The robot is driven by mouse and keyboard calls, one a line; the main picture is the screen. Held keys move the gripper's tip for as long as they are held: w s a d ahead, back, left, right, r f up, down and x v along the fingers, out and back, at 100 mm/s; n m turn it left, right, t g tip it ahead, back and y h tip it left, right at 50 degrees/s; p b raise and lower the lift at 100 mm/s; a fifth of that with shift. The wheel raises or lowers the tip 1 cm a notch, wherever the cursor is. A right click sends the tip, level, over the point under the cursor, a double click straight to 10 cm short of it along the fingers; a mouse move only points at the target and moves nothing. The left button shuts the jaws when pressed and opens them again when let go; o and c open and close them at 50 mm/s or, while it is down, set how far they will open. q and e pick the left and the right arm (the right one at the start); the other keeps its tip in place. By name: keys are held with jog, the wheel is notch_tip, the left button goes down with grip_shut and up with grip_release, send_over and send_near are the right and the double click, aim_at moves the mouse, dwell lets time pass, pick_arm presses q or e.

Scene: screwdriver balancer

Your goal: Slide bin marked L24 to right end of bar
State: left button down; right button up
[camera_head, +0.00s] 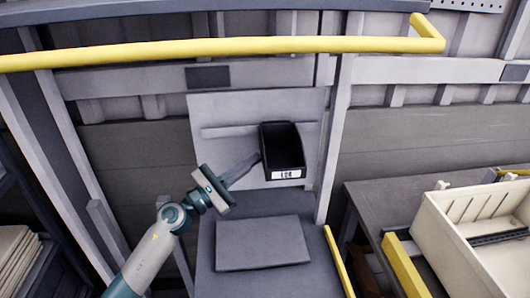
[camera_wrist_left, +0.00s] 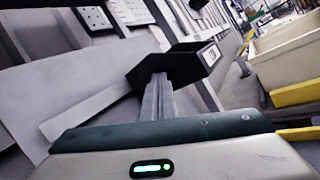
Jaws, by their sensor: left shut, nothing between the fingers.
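The black bin (camera_head: 282,150) with a white label hangs at the right part of a pale bar (camera_head: 228,130) on a light panel. The label is small; it seems to read L24. My left gripper (camera_head: 258,157) is shut and empty, with its fingertips at the bin's left side. In the left wrist view the fingers (camera_wrist_left: 157,85) reach up to the dark bin (camera_wrist_left: 185,65), and they look to touch or nearly touch it; I cannot tell which. The bar (camera_wrist_left: 95,112) also shows there, running left of the fingers. My right gripper is not in view.
A grey box-like block (camera_head: 262,243) lies below the panel. A yellow rail (camera_head: 220,46) crosses above. A cream crate (camera_head: 470,235) sits on a grey table at the right, with yellow bars near it. A metal post (camera_head: 335,140) stands right of the panel.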

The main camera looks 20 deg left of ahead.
aim_at(264, 162)
pick_arm(q)
jog(key=shift+w+d+p, duration=0.2)
jog(key=shift+w+d, duration=0.2)
jog(key=shift+d, duration=0.4)
jog(key=shift+w+d+p, duration=0.15)
jog(key=shift+w+d, duration=0.2)
jog(key=shift+d, duration=0.45)
jog(key=shift+s, duration=0.1)
jog(key=shift+s+a, duration=0.25)
jog(key=shift+s, duration=0.4)
jog(key=shift+s+a, duration=0.25)
jog(key=shift+s, duration=0.4)
jog(key=shift+s+a, duration=0.25)
jog(key=shift+s, duration=0.4)
